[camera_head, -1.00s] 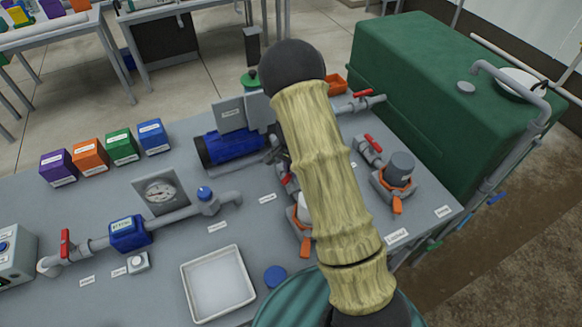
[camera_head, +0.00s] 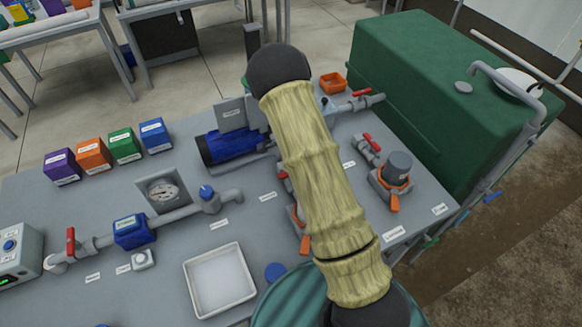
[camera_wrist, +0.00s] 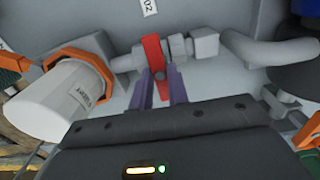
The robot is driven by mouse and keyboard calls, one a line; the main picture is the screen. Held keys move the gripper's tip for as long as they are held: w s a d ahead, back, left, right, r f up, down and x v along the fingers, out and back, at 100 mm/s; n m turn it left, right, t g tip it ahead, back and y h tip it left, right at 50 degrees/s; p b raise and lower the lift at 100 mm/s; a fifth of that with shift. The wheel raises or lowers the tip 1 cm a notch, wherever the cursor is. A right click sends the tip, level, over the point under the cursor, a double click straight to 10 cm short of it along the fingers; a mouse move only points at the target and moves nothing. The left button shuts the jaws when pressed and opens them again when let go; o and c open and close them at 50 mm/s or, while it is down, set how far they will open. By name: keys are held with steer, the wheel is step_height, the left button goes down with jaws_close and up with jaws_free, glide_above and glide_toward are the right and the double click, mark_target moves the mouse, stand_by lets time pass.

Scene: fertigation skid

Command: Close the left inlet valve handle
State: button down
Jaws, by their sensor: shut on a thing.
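The left inlet valve has a red handle (camera_wrist: 153,52), seen at the top middle of the wrist view. It lies roughly crosswise to the grey pipe fittings (camera_wrist: 180,48). My gripper (camera_wrist: 161,84) has its two purple-grey fingers shut on the near part of this handle. In the head view my arm covers the gripper and most of this valve; only a bit of red (camera_head: 283,183) shows at its left edge. The right valve's red handle (camera_head: 371,143) is in plain view beside a grey filter (camera_head: 398,166).
A white labelled cylinder (camera_wrist: 66,102) with an orange collar stands close left of my fingers. A grey bent pipe (camera_wrist: 270,50) lies to the right. The head view shows a blue pump (camera_head: 232,147), a white tray (camera_head: 247,291) and a green tank (camera_head: 440,115).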

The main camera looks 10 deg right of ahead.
steer(key=shift+a, duration=0.1)
steer(key=c, duration=1.4)
jaws_free()
steer(key=shift+o, duration=0.2)
steer(key=shift+r, duration=0.15)
step_height(320, 180, up, 17)
steer(key=b, duration=0.1)
steer(key=shift+b, duration=0.35)
steer(key=shift+r, duration=0.1)
